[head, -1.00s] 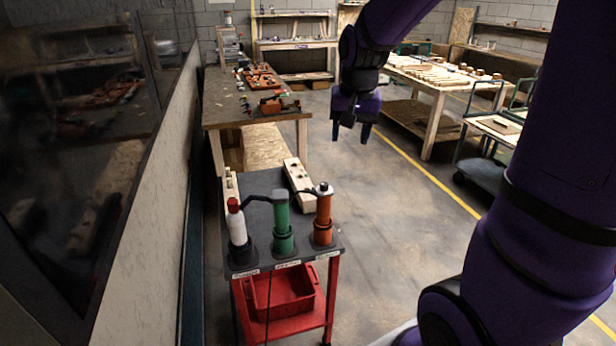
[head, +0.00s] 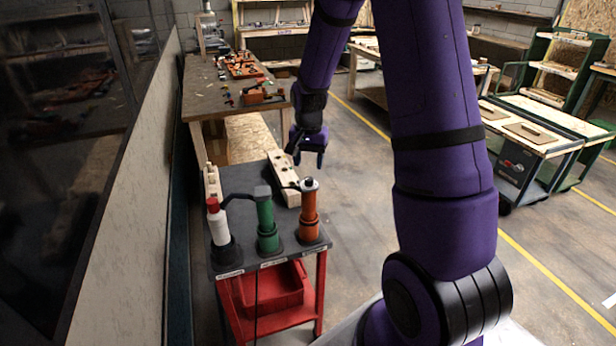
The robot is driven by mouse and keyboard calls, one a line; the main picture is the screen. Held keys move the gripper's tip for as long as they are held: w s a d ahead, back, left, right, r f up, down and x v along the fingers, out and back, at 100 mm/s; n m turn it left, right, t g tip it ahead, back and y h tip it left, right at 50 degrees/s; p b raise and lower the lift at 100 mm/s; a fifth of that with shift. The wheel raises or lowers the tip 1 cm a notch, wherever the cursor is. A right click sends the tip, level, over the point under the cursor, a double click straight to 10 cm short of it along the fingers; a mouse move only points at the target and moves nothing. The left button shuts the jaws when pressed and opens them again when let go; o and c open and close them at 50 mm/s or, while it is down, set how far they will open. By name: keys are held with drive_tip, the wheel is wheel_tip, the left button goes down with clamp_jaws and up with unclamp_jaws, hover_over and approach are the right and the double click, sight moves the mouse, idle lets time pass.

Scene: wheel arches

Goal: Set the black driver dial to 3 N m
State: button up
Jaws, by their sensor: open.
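Three upright drivers stand in dark holders along the front of a small cart's grey top (head: 240,187). One is white with a red top (head: 218,226), one is green with a dark grey cap and side arm (head: 266,222), and one is orange with a dark and pale top (head: 308,214). No wholly black driver shows, and dial marks are too small to read. My gripper (head: 307,160) is open and empty, fingers pointing down. In the picture it appears just above the orange driver's top, seemingly behind it; no contact is visible.
A drilled wooden block (head: 285,182) lies behind the orange driver, and another (head: 211,182) stands at the left edge. A red bin (head: 272,290) sits on the lower shelf. A workbench (head: 205,92) stands behind.

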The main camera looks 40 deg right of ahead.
sight(309, 178)
wheel_tip(309, 178, down, 6)
drive_tip(key=shift+r, duration=0.1)
idle(0.4)
drive_tip(key=c, duration=0.9)
